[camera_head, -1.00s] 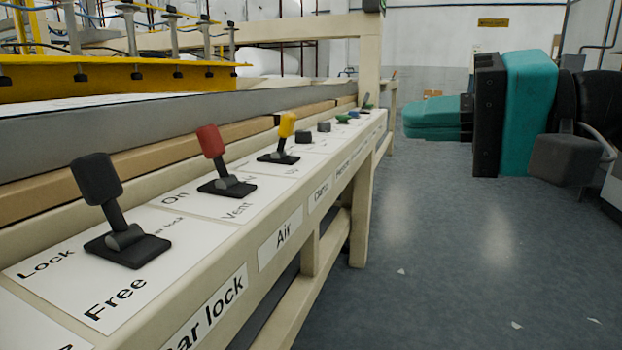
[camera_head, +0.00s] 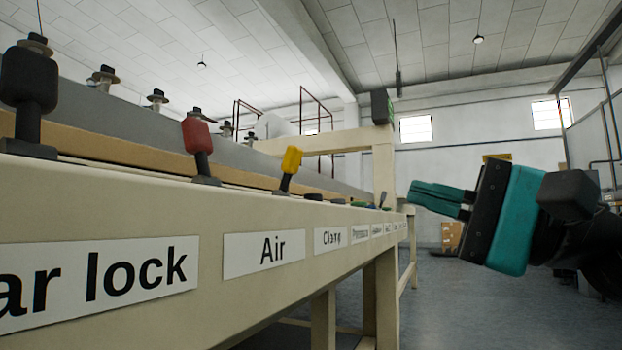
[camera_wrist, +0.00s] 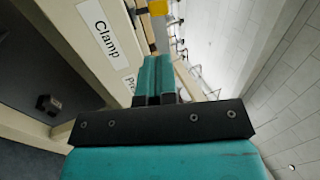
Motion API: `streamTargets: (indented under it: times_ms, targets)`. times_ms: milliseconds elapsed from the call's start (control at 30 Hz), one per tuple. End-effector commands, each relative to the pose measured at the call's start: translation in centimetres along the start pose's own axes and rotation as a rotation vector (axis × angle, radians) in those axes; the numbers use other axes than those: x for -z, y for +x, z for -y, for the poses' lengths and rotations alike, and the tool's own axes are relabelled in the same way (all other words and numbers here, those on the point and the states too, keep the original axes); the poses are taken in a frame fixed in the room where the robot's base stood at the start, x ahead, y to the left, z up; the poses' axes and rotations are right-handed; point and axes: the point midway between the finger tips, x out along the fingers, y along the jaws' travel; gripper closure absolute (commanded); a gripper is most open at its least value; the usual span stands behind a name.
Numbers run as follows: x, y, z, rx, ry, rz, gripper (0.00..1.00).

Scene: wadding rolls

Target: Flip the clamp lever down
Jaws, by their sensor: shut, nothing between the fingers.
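The clamp lever has a yellow handle (camera_head: 291,160) and stands raised on the machine's rail, above the label "Clamp" (camera_head: 331,238). A yellow patch at the top edge of the wrist view (camera_wrist: 158,7) looks like its handle, cut off there. My teal gripper (camera_head: 412,190) is to the right of the lever in the head view, apart from it, with its fingers pointing left toward the rail. In the wrist view the fingers (camera_wrist: 154,60) are closed together and empty, with the "Clamp" label to their left.
A red lever (camera_head: 198,136) and a black lever (camera_head: 28,85) stand to the left along the same cream rail (camera_head: 215,205). Smaller controls (camera_head: 360,205) follow to the right. A cream post (camera_head: 384,165) rises beyond. The floor right of the rail is open.

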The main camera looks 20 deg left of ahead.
Motion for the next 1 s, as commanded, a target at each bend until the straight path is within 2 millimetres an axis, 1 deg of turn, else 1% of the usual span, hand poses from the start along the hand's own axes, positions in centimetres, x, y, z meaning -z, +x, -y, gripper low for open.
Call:
streamTargets:
  times_ms: [200,367,667,1000]
  targets:
    - [0.2,-0.2,0.2,-0.002,-0.003,-0.010,1.00]
    - [0.2,0.5,0.6,-0.003,-0.001,-0.007,1.00]
    - [0.1,3.2,0.9,-0.004,0.003,-0.003,1.00]
    - [0.1,6.8,0.8,-0.005,0.002,0.000,1.00]
